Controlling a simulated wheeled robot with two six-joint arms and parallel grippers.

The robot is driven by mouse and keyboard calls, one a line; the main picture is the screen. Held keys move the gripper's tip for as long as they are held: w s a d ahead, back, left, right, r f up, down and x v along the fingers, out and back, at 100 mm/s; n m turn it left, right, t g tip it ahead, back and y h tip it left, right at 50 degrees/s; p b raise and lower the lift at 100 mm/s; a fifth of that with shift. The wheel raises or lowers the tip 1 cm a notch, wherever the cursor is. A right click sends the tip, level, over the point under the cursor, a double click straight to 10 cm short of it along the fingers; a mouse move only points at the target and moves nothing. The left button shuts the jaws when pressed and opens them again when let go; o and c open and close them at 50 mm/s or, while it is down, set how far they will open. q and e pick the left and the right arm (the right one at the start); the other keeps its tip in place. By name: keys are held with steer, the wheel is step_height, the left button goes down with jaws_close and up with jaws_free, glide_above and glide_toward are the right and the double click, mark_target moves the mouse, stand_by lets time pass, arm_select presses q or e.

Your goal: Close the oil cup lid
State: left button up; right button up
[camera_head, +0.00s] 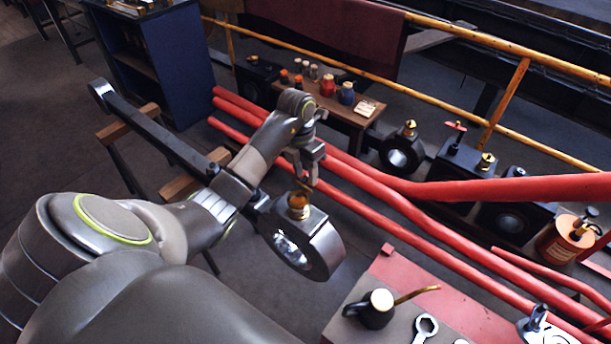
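The oil cup (298,206) is a small brass cup on top of the round metal end of a long dark rod (318,248), left of the picture's middle. A thin brassy edge, perhaps the lid, shows at the fingertips. The fingers partly hide it, so I cannot tell the lid's angle or whether they touch it. The finger gap is too small to judge. My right gripper does not show.
The rod lies on wooden trestles (178,188). Red pipes (375,205) run just behind the cup. A red bench (400,275) at the lower right carries a dark oil can (372,310) and a spanner (425,328). A small table with jars (328,87) stands behind.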

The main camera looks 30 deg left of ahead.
mark_target(291, 205)
arm_select(q)
steer(key=shift+f, duration=0.15)
jaws_close()
steer(key=shift+s, duration=0.1)
steer(key=shift+s+a+f+t+b, duration=0.1)
steer(key=shift+s+f+t+b, duration=0.25)
steer(key=shift+t+b, duration=0.6)
steer(key=s+f+t+b, duration=0.1)
steer(key=t+b, duration=0.2)
steer(key=b, duration=0.2)
steer(key=s+f+t+b, duration=0.1)
steer(key=s+t+b, duration=0.1)
steer(key=b, duration=0.3)
steer(key=s+f+t+h+b, duration=0.1)
steer(key=s+t+b, duration=0.1)
steer(key=t+b, duration=0.2)
steer(key=shift+a+m+b, duration=0.1)
steer(key=shift+m+b, duration=0.3)
steer(key=shift+b, duration=0.05)
steer(key=shift+s+t+b, duration=0.15)
steer(key=shift+t+b, duration=0.4)
steer(key=shift+b, duration=0.1)
